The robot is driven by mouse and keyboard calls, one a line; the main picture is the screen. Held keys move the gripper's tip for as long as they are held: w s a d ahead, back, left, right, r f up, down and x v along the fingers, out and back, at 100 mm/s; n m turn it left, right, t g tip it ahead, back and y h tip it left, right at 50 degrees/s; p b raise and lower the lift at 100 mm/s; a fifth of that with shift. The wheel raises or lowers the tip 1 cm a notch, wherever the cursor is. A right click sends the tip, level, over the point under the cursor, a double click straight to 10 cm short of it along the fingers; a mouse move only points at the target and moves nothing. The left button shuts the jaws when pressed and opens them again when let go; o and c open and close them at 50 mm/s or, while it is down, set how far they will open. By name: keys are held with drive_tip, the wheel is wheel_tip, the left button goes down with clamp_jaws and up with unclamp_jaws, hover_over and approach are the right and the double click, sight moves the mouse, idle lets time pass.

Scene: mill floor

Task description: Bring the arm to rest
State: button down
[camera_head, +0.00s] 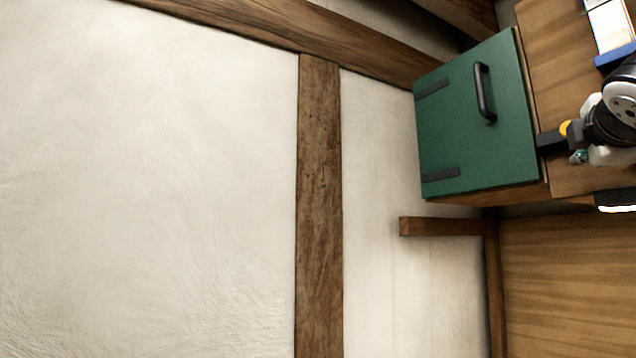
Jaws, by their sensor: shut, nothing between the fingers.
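My arm (612,112) enters at the right edge of the head view, and part of it is cut off there. My gripper (545,143) points left, its dark fingers together and empty. Its tips appear right beside the right edge of a green panel (462,140). I cannot tell whether they touch it. The panel has a black bar handle (484,92) and two dark strips at its left side.
Behind the arm is a wooden surface (560,60), with a blue-edged white thing (612,28) at the top right. A short wooden bar (440,227) juts out below the panel. A white wall with timber beams (319,200) fills the left.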

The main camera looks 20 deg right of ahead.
drive_tip(key=shift+s+d, duration=0.2)
drive_tip(key=shift+f, duration=0.1)
drive_tip(key=w+a+f+m+g+y, duration=0.1)
drive_tip(key=w+a+f+m+y, duration=0.2)
drive_tip(key=a+f, duration=0.8)
drive_tip(key=w+a+f+m+g+y, duration=0.1)
drive_tip(key=w+a+f+y, duration=0.2)
drive_tip(key=a+f+y, duration=0.75)
drive_tip(key=s+a+f+m+g, duration=0.1)
drive_tip(key=s+a+f, duration=0.2)
drive_tip(key=f, duration=0.4)
drive_tip(key=s+a+f+m+g+b, duration=0.1)
drive_tip(key=s+a+f+m+g, duration=0.1)
drive_tip(key=a+f, duration=0.4)
drive_tip(key=s+a+f+m+g, duration=0.1)
drive_tip(key=s+a+f, duration=0.2)
drive_tip(key=f, duration=0.6)
drive_tip(key=shift+s+a, duration=0.35)
drive_tip(key=shift+a, duration=0.55)
